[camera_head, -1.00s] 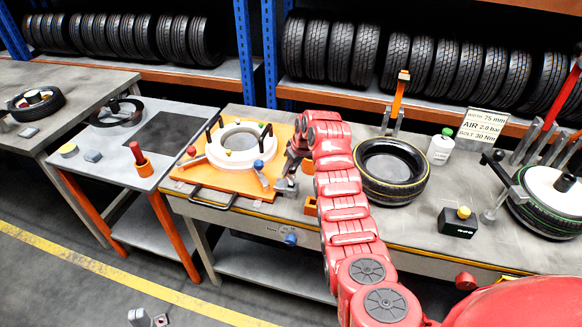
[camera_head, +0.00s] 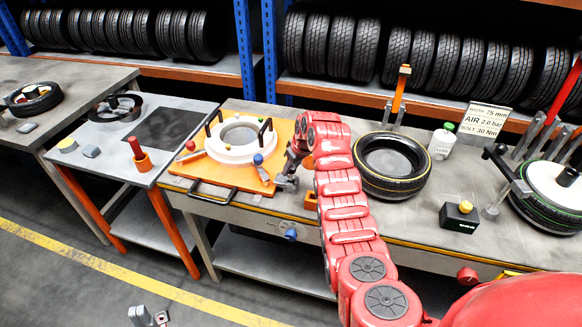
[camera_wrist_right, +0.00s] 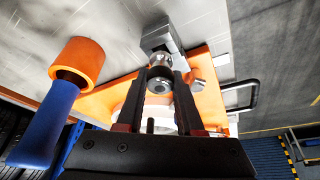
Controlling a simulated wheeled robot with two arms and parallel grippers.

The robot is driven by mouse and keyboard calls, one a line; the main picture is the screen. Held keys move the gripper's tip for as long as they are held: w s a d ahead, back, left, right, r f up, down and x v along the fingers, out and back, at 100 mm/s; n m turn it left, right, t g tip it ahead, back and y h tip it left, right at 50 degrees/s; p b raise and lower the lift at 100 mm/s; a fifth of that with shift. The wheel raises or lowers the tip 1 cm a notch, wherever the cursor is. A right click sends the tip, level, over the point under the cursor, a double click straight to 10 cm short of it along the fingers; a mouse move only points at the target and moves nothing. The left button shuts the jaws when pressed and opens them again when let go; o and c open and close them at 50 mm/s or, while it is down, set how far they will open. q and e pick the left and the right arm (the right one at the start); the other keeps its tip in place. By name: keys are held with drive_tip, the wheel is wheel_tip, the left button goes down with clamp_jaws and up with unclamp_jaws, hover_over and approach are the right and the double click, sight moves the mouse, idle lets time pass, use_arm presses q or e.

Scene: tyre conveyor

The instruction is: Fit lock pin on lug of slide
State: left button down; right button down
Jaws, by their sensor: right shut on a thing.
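My right arm (camera_head: 335,180) is red and reaches to the orange board (camera_head: 185,186). My right gripper (camera_head: 287,178) is low at the board's right edge. In the right wrist view its dark fingers (camera_wrist_right: 158,85) are shut on a small metal cylinder with a dark hole, apparently the lock pin (camera_wrist_right: 158,72). A grey metal block (camera_wrist_right: 162,38) lies just beyond the pin; I cannot tell whether they touch. It may be part of the slide, but the lug is not clear. My left gripper (camera_head: 151,317) shows only its tips at the bottom edge, apart and empty.
A white ring (camera_head: 226,152) with black handles and coloured knobs sits on the board. In the wrist view a blue handle (camera_wrist_right: 42,125) stands in an orange holder (camera_wrist_right: 78,60), close left of the fingers. A tyre (camera_head: 362,187) lies right of my arm.

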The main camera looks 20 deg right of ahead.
drive_tip(key=shift+f+b, duration=0.45)
drive_tip(key=shift+f, duration=0.45)
drive_tip(key=shift+c, duration=2.3)
unclamp_jaws()
drive_tip(key=shift+s+d+r+b, duration=0.2)
drive_tip(key=shift+r+b, duration=0.15)
drive_tip(key=shift+r, duration=0.25)
drive_tip(key=p+v, duration=0.4)
drive_tip(key=v, duration=1.2)
